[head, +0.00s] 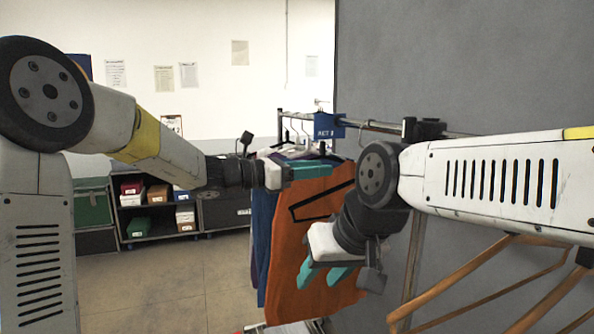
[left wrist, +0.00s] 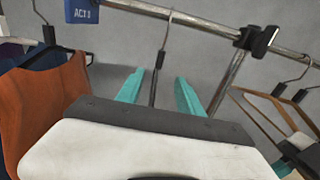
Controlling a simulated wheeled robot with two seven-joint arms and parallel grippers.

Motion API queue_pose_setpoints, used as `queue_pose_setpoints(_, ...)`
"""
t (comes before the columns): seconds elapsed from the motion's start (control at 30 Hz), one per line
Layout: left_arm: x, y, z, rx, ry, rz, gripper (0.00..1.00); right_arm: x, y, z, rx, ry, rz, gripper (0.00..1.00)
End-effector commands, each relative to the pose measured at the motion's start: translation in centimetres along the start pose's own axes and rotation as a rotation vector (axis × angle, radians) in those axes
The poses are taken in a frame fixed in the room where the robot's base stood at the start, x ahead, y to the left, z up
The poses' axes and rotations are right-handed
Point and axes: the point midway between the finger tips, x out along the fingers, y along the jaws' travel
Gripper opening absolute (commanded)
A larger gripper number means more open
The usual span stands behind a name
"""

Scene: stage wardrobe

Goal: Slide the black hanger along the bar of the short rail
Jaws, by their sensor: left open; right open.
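The black hanger (head: 322,195) hangs empty in front of an orange garment in the head view. In the left wrist view its hook is over the bar (left wrist: 205,25) and its dark neck (left wrist: 160,60) shows between my fingers; its lower part is hidden behind my gripper. My left gripper (head: 308,169) is open, its teal fingers (left wrist: 160,92) on either side of the neck, below the bar; contact cannot be told. The bar of the short rail (head: 375,125) runs toward the right. My right gripper (head: 323,274) is open and empty, lower down, before the orange garment.
A blue "ACT 1" sign (left wrist: 82,10) hangs on the bar left of the black hanger, near the orange garment (left wrist: 45,105). A black clamp (left wrist: 257,40) sits on the bar to the right, with wooden hangers (left wrist: 275,105) beyond. Bare bar lies between hanger and clamp.

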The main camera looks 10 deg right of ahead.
Motion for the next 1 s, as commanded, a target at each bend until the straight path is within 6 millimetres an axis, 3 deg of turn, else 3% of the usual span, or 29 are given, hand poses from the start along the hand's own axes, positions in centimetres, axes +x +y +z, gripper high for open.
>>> queue_pose_setpoints(1.0, 12.1, -0.1, -0.1, 0.002, 0.002, -0.002, 0.44, 0.0, 0.0, 0.0, 0.000, 0.000, 0.000, 0.41)
